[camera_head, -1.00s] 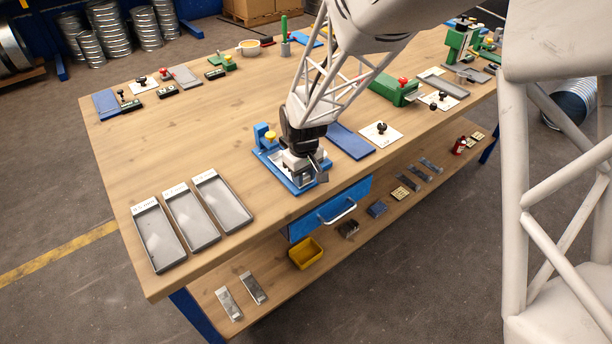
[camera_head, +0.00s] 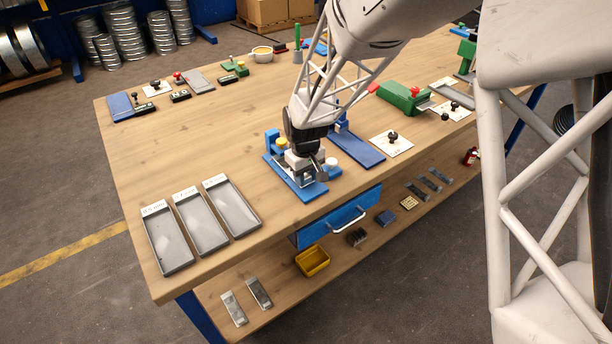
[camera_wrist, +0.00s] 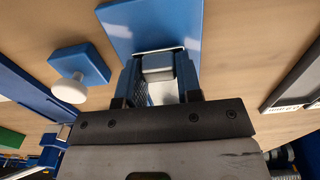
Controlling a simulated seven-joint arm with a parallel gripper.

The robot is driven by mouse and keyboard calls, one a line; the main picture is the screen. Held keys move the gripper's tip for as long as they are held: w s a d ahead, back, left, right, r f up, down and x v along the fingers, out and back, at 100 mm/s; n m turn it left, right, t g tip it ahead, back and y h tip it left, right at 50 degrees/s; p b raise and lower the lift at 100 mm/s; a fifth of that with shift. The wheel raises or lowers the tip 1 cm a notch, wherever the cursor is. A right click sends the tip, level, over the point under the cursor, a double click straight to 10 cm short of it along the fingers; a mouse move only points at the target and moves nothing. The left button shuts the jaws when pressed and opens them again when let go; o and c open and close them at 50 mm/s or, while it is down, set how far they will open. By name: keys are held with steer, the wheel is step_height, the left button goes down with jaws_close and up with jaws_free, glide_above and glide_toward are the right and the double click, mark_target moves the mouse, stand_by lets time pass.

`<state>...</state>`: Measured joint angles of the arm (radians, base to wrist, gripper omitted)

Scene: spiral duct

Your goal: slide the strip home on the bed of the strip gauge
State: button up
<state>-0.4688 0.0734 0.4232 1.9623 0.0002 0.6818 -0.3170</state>
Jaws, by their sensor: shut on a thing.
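The strip gauge (camera_head: 311,192) is a blue bed near the table's front edge, with a yellow knob (camera_head: 282,142) on its left upright and a white knob (camera_head: 331,162) at its right. My gripper (camera_head: 308,172) is low over the bed, shut on the strip. In the wrist view a blue plate (camera_wrist: 150,22) extends ahead and the white knob (camera_wrist: 70,90) is at left. A pale metal piece (camera_wrist: 158,68), seemingly the strip, shows between blue side parts in front of my gripper (camera_wrist: 157,97). My gripper hides much of the strip; I cannot tell how far along the bed it lies.
Several labelled grey trays, one at the front left (camera_head: 168,240), lie left of the gauge. A blue plate (camera_head: 358,150) lies close on the right, then a white card with a black knob (camera_head: 392,142). A blue drawer (camera_head: 340,218) is below.

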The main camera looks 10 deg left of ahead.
steer(key=shift+w+a+f, duration=0.1)
steer(key=shift+w+a, duration=0.05)
steer(key=shift+w, duration=0.05)
stand_by(0.7)
steer(key=o, duration=1.6)
steer(key=shift+c, duration=0.2)
steer(key=shift+r, duration=3.5)
